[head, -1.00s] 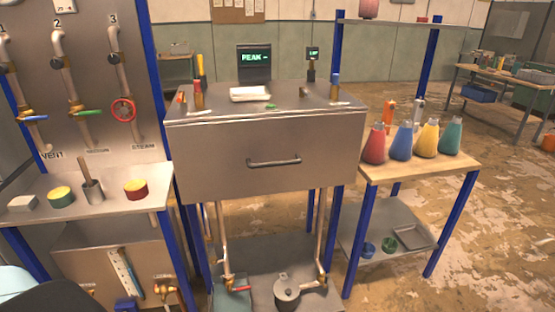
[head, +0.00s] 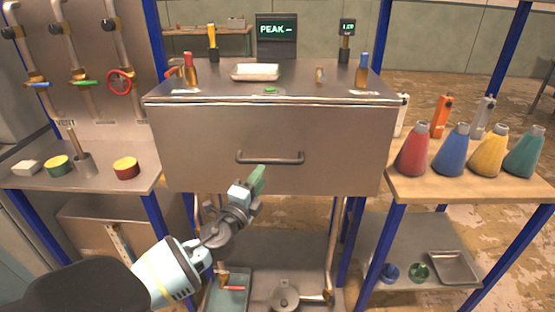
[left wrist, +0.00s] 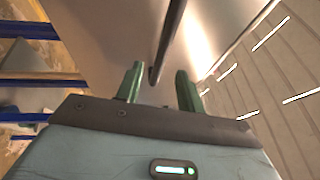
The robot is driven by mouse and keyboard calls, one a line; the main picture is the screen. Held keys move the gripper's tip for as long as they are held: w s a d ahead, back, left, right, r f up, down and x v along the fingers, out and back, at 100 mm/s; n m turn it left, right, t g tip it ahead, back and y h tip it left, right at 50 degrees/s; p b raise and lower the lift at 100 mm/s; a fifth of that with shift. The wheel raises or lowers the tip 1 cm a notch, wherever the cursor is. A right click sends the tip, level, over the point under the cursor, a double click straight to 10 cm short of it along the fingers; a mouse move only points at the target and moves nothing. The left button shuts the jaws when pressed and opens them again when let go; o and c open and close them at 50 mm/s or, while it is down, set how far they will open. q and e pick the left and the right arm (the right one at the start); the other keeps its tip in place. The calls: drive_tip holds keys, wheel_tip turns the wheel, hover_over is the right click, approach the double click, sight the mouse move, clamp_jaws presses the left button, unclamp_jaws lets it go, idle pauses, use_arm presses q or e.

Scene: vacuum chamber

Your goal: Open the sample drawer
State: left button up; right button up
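The sample drawer (head: 200,140) is a wide metal front under the bench top, and it looks closed. Its dark bar handle (head: 270,160) runs across the middle of the front. My left gripper (head: 259,178) is just below the handle's left part in the head view. In the left wrist view its two green fingers (left wrist: 158,88) are spread apart, with the handle (left wrist: 168,40) ahead, lying between the lines of the fingers. No contact with the handle is clear. My right gripper is not in view.
A tray (head: 256,72), bottles and a PEAK screen (head: 277,36) stand on the bench top. Colored flasks (head: 413,152) stand on the right table (head: 480,186). A valve panel (head: 105,60) is at left. A pot (head: 285,294) sits on the lower shelf.

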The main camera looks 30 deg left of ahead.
sight(270, 161)
use_arm(q)
drive_tip(key=shift+w+a+r, duration=0.2)
drive_tip(key=shift+w+r, duration=0.1)
drive_tip(key=shift+w, duration=0.15)
drive_tip(key=shift+x, duration=3.3)
drive_tip(key=shift+d+f, duration=0.1)
drive_tip(key=shift+f, duration=0.05)
drive_tip(key=shift+c, duration=0.4)
clamp_jaws()
